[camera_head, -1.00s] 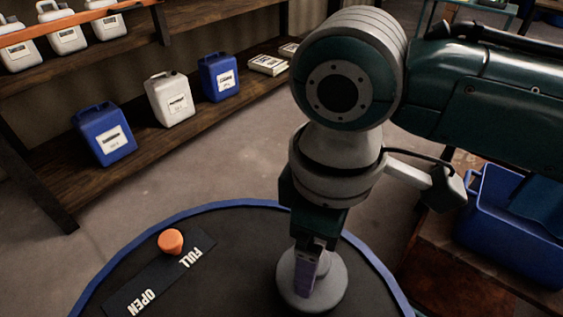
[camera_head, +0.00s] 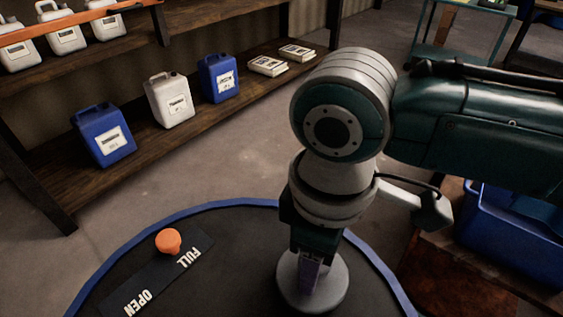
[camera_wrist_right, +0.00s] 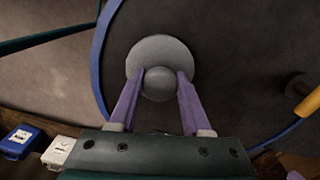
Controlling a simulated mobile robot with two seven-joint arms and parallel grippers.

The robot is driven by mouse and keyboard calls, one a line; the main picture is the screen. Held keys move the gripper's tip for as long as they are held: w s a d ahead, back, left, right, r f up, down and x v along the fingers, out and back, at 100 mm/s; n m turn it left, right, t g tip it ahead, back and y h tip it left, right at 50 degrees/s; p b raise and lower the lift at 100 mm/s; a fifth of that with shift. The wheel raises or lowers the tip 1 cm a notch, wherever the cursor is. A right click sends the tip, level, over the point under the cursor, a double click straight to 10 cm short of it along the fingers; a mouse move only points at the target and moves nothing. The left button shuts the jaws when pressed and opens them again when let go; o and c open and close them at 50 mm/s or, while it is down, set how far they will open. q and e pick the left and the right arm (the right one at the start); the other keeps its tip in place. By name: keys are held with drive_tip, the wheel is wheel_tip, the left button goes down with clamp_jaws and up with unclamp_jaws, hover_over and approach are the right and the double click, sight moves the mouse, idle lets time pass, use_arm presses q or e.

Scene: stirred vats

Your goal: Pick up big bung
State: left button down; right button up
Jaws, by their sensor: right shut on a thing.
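The big bung is a grey round disc with a ball-like knob on the dark round vat top; its disc (camera_head: 335,285) shows at the lower middle of the head view. In the wrist view the bung's disc (camera_wrist_right: 158,48) and knob (camera_wrist_right: 160,84) are seen from above. My right gripper (camera_head: 310,285) comes down over it. In the wrist view its two purple fingers (camera_wrist_right: 158,85) are shut on the knob, one on each side. Whether the disc is clear of the vat top cannot be told. My left gripper is not in view.
The vat top (camera_head: 235,235) has a blue rim and a plate (camera_head: 155,280) reading FULL and OPEN, with an orange knob (camera_head: 168,241). A blue crate (camera_head: 510,235) stands at the right. A shelf with canisters (camera_head: 168,100) stands at the left. Bare floor lies between.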

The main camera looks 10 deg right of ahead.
clamp_jaws()
